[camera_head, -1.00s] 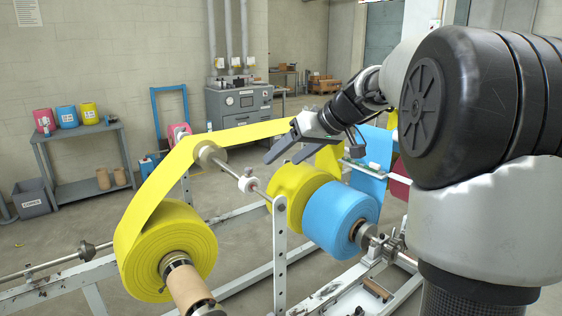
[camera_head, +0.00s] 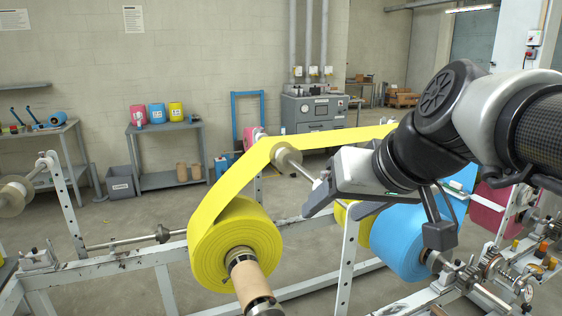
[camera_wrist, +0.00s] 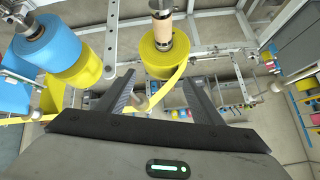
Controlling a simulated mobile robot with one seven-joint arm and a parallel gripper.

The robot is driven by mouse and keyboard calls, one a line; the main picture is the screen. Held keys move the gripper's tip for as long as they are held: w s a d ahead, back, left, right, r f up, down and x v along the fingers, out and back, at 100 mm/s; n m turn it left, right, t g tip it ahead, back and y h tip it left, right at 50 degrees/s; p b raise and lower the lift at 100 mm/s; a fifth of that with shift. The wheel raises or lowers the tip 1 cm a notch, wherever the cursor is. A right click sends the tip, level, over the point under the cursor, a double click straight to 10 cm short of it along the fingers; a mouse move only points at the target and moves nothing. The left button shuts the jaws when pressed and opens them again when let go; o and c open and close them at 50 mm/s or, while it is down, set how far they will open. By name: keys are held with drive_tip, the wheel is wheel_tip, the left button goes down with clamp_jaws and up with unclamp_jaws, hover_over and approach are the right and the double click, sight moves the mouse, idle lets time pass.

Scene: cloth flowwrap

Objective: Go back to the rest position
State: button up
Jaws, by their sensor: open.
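My gripper (camera_head: 335,208) is open and empty in the head view, in front of the rail of the machine, to the right of the yellow roll (camera_head: 228,250). In the wrist view my gripper (camera_wrist: 158,85) shows two dark fingers spread wide with nothing gripped between them. The yellow web (camera_head: 330,138) runs from the yellow roll up over a roller and off to the right behind my arm. In the wrist view the yellow roll (camera_wrist: 158,62) appears beyond the fingers, and the web passes behind them.
A blue roll (camera_head: 400,238) sits close below my arm, with a second yellow roll partly hidden beside it. A white upright (camera_head: 347,265) stands below my gripper. A shelf (camera_head: 170,180) with coloured containers and a grey bin (camera_head: 121,182) stand at the back left. Floor there is clear.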

drive_tip(key=s+d+f+m+g+h+p, duration=0.2)
drive_tip(key=s+d+f+g+h+p, duration=0.3)
drive_tip(key=s+f, duration=0.55)
wheel_tip(320, 180, up, 12)
drive_tip(key=t+y+p, duration=0.1)
drive_tip(key=t+p, duration=0.1)
drive_tip(key=p, duration=0.6)
drive_tip(key=shift+w+d+r+y+p, duration=0.15)
drive_tip(key=shift+d+r+y+p, duration=0.05)
drive_tip(key=shift+r+y+p, duration=0.1)
